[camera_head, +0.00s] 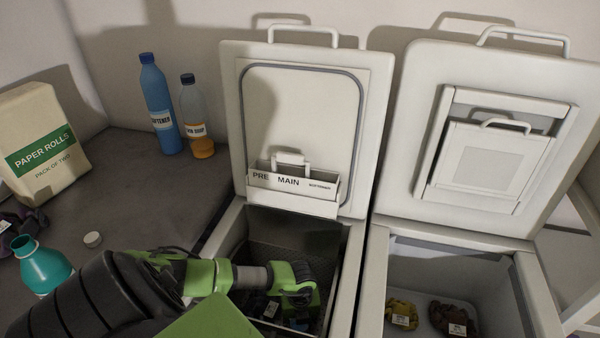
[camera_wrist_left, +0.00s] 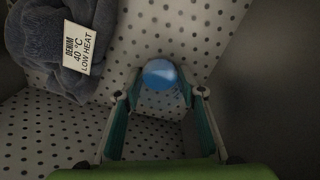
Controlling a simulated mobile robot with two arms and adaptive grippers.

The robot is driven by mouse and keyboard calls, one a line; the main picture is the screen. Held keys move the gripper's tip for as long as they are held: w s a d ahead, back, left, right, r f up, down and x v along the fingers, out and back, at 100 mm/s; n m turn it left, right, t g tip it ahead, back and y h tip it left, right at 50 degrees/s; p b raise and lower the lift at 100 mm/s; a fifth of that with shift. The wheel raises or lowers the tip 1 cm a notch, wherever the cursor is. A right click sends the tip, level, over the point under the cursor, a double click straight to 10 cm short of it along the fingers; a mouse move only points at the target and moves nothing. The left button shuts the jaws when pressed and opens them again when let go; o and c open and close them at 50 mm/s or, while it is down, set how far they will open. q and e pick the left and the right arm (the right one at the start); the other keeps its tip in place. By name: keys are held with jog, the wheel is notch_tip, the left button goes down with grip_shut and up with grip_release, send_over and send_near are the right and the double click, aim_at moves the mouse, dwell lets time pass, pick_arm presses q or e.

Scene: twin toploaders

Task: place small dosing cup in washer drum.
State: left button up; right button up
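The small dosing cup (camera_wrist_left: 160,76) is a small blue, partly see-through cup in the left wrist view. It sits between the fingertips of my left gripper (camera_wrist_left: 161,93), whose fingers appear to touch its sides. In the head view my left gripper (camera_head: 300,292) reaches down into the open left toploader, and the cup cannot be made out there. The washer drum (camera_wrist_left: 165,30) has pale, perforated walls and surrounds the gripper. My right gripper is not in view.
Grey denim (camera_wrist_left: 62,50) with a care label lies in the drum at upper left. The raised left lid (camera_head: 305,120) carries a dispenser drawer. The right toploader (camera_head: 480,260) is open with clothes inside. Bottles (camera_head: 158,105) and paper rolls (camera_head: 42,142) stand on the counter.

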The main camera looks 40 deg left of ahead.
aim_at(300, 329)
pick_arm(q)
jog(key=o, duration=0.3)
jog(key=shift+o, duration=0.2)
jog(key=shift+r, duration=0.1)
notch_tip(300, 329, up, 12)
dwell(0.5)
